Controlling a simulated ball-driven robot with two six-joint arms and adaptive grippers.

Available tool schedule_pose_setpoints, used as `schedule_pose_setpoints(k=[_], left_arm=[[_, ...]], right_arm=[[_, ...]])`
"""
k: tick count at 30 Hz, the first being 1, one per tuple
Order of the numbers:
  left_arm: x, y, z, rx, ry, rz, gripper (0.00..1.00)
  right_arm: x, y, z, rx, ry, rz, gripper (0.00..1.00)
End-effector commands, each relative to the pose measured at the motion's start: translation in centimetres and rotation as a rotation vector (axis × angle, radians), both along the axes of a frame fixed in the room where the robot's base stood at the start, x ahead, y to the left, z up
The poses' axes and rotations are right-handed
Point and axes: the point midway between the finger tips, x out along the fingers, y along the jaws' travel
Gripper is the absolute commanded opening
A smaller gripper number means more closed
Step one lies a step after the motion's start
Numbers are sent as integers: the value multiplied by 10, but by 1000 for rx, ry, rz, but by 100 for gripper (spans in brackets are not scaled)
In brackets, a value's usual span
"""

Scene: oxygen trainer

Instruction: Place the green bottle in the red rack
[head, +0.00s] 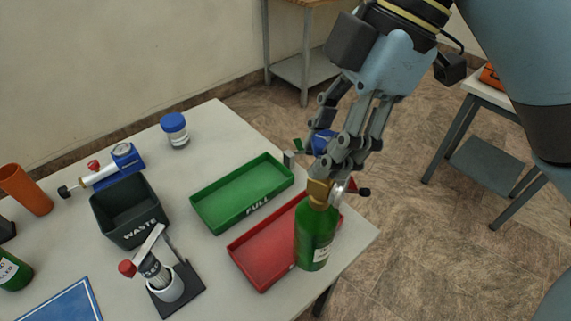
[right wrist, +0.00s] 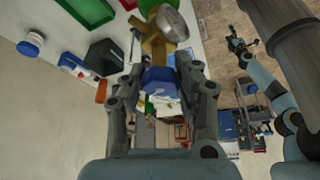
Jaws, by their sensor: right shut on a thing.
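The green bottle (head: 317,235) has a brass neck and a white label. It stands nearly upright in front of the right part of the red rack (head: 262,245). I cannot tell whether its base touches the rack or hangs above it. My right gripper (head: 335,155) is above the bottle, shut on the blue part at its top. In the right wrist view the blue part (right wrist: 158,82) sits between the fingers, with a brass fitting and a round gauge (right wrist: 170,22) beyond. My left gripper (right wrist: 240,46) shows small in that view; its opening is unclear.
A green tray marked FULL (head: 212,213) lies beside the red rack. A black WASTE bin (head: 122,218), a small holder with a red-capped item (head: 170,290), a blue-lidded jar (head: 176,130) and another green bottle (head: 12,272) stand leftward. The table edge is close on the right.

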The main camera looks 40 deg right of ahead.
Motion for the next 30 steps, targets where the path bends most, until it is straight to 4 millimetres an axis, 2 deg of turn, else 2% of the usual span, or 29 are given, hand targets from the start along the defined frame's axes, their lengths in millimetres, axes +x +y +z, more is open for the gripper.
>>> schedule_pose_setpoints(k=[1,7,15,18,23,30], left_arm=[[3,0,-6,0,-5,0,57],[14,0,-11,-1,-23,-1,57],[13,0,-16,-1,-20,-1,57],[11,0,-14,-1,-18,0,57],[10,0,-13,0,-16,0,57],[9,-1,-9,0,-14,0,57]], right_arm=[[5,0,-4,1,-4,0,0],[30,-4,-18,3,-1,-1,0],[76,-11,-44,3,-1,-1,0],[87,-13,-50,2,0,-1,0],[93,-14,-58,1,0,0,0],[93,-14,-90,1,-1,1,0]])
